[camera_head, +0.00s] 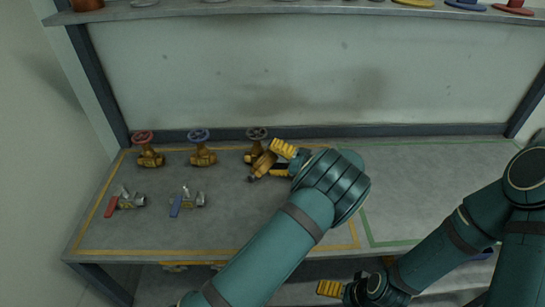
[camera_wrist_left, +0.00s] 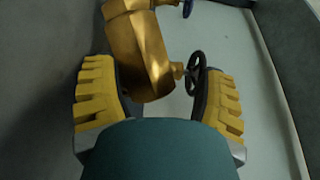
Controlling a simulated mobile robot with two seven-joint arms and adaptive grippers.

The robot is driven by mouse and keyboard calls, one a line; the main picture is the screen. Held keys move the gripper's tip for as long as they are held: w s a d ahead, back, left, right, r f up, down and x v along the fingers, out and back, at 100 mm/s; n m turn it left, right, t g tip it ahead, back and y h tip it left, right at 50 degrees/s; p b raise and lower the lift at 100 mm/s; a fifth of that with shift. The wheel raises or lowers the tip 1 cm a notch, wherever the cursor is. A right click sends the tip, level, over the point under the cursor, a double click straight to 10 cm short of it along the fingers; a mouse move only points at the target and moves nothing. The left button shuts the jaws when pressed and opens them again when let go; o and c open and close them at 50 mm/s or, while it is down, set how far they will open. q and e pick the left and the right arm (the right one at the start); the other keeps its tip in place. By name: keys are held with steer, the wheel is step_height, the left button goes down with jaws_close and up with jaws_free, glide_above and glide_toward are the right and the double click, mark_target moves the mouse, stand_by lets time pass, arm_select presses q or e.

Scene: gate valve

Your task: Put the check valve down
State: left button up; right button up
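A brass check valve (camera_head: 263,165) is at the worktop, tilted, just right of and in front of the gate valve with a dark handwheel (camera_head: 257,134). My left gripper (camera_head: 280,159) reaches it from the right. In the left wrist view, the brass body (camera_wrist_left: 140,55) lies between the two yellow-padded fingers, close to the left one. A gap shows at the right finger, so the gripper looks open around it. Whether the valve rests fully on the surface is hard to see. My right gripper (camera_head: 332,288) is low, below the worktop's front edge, its fingers partly hidden.
Gate valves with red (camera_head: 143,137) and blue (camera_head: 198,135) handwheels stand at the back left. Ball valves with red (camera_head: 111,207) and blue (camera_head: 175,206) levers lie in front. The green-outlined area (camera_head: 410,180) is mostly clear. A shelf (camera_head: 290,8) runs above.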

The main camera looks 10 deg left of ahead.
arm_select(q)
steer(key=shift+r, duration=0.1)
steer(key=shift+r+p, duration=0.25)
steer(key=shift+p, duration=0.05)
steer(key=d, duration=0.4)
steer(key=s+d, duration=0.1)
steer(key=d, duration=0.7)
steer(key=shift+s+r, duration=0.15)
steer(key=shift+r, duration=0.1)
